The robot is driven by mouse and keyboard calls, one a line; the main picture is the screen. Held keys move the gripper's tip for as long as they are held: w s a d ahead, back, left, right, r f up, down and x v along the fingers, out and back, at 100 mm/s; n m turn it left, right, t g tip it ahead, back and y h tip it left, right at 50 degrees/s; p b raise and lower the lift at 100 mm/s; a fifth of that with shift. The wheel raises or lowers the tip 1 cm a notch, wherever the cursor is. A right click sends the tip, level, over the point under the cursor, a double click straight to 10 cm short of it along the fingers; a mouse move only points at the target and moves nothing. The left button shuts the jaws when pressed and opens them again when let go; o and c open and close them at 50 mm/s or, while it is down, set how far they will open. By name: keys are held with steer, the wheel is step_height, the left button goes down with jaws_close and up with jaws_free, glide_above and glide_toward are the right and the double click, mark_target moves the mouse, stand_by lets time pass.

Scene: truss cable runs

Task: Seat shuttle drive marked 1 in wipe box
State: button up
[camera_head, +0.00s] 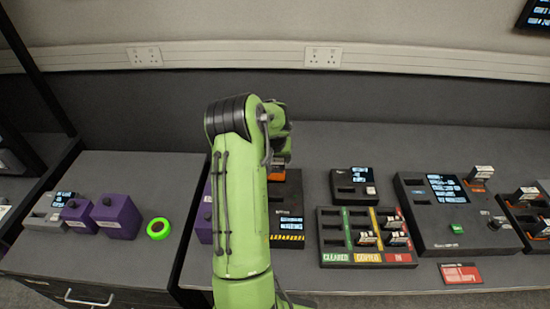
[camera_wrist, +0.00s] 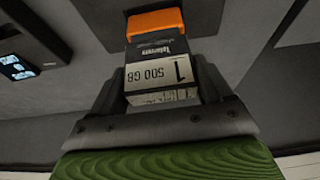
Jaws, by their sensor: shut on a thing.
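The shuttle drive marked 1 (camera_wrist: 158,68) shows in the wrist view, a dark block with an orange end and a white label reading "1" and "500 GB". My gripper (camera_wrist: 160,62) is shut on it, with one finger on each side. In the head view my green arm hides most of the gripper; an orange patch (camera_head: 277,176) shows just right of the arm. A dark box with a yellow-black striped edge and a small lit screen (camera_head: 289,224), likely the wipe box, stands partly behind my arm. Its slot cannot be made out.
Right of it are a sorting tray (camera_head: 334,256) with coloured columns and several drives, a small screened box (camera_head: 354,186), and a large screened console (camera_head: 440,236). Purple boxes (camera_head: 117,215) and a green ring (camera_head: 158,228) sit on the left bench. A wall stands behind.

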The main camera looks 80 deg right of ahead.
mark_target(275, 166)
steer(key=shift+f+b, duration=2.05)
steer(key=shift+b, duration=0.2)
stand_by(1.2)
steer(key=o, duration=1.2)
steer(key=shift+r+p, duration=2.45)
steer(key=shift+r, duration=1.45)
steer(key=shift+f, duration=0.1)
